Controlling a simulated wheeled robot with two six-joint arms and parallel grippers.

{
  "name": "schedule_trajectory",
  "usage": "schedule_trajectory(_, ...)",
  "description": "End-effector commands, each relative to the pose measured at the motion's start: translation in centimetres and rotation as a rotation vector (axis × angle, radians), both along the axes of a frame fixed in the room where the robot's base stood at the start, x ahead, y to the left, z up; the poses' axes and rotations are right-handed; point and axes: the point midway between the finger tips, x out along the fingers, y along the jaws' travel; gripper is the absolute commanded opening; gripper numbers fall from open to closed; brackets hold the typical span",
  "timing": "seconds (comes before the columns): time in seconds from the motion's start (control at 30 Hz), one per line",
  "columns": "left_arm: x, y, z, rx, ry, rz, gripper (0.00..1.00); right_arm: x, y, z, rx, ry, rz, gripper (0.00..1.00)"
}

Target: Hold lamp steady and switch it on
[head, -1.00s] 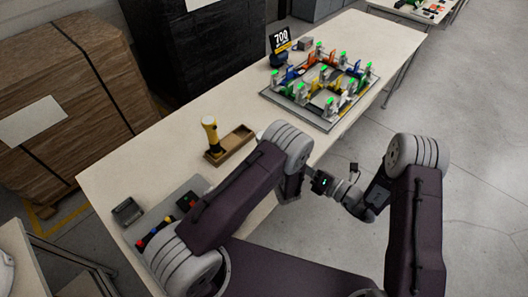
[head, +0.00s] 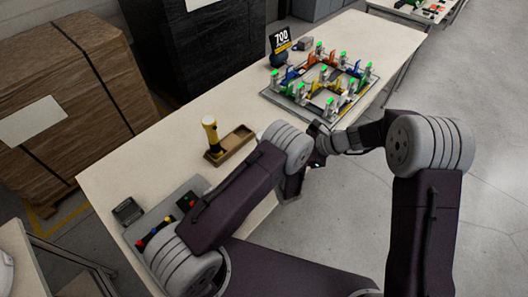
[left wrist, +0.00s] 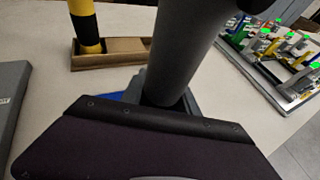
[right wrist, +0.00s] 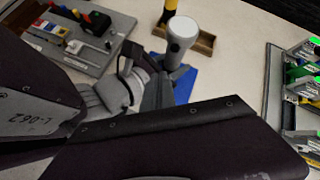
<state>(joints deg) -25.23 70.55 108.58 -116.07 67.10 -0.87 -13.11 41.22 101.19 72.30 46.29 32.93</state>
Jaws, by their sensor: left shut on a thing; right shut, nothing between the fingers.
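The lamp is a grey cylinder with a wide pale head (right wrist: 182,30), standing roughly upright near a blue mat (right wrist: 186,84) in the right wrist view. Its grey body (left wrist: 186,50) fills the middle of the left wrist view. My left gripper (right wrist: 150,66) is shut on the lamp; its fingers are partly hidden, and my left arm hides most of it in the head view. My right gripper (right wrist: 157,90) is shut and empty, close beside the lamp. I cannot tell whether it touches the lamp.
A yellow-and-black handled tool (head: 211,134) stands at a wooden tray (head: 232,146). A grey board with coloured parts (head: 160,228) lies at the near left. A fixture frame with green lights (head: 320,82) and a 700 sign (head: 280,41) stand farther along the table.

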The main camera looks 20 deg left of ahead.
Motion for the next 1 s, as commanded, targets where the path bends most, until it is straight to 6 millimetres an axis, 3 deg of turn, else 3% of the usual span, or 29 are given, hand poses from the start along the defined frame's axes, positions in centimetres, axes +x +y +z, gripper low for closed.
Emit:
schedule_trajectory(0.1,0.0,0.0,0.0,0.0,0.0,0.0,0.0,0.7,1.6,0.0,0.0,0.0,0.003,0.0)
schedule_trajectory(0.3,0.0,0.0,0.0,0.0,0.0,0.0,0.0,1.3,2.9,0.0,0.002,0.002,0.0,0.0)
schedule_trajectory(1.0,0.0,0.0,0.0,0.0,0.0,0.0,0.0,1.3,3.0,0.0,0.002,0.002,0.0,0.0)
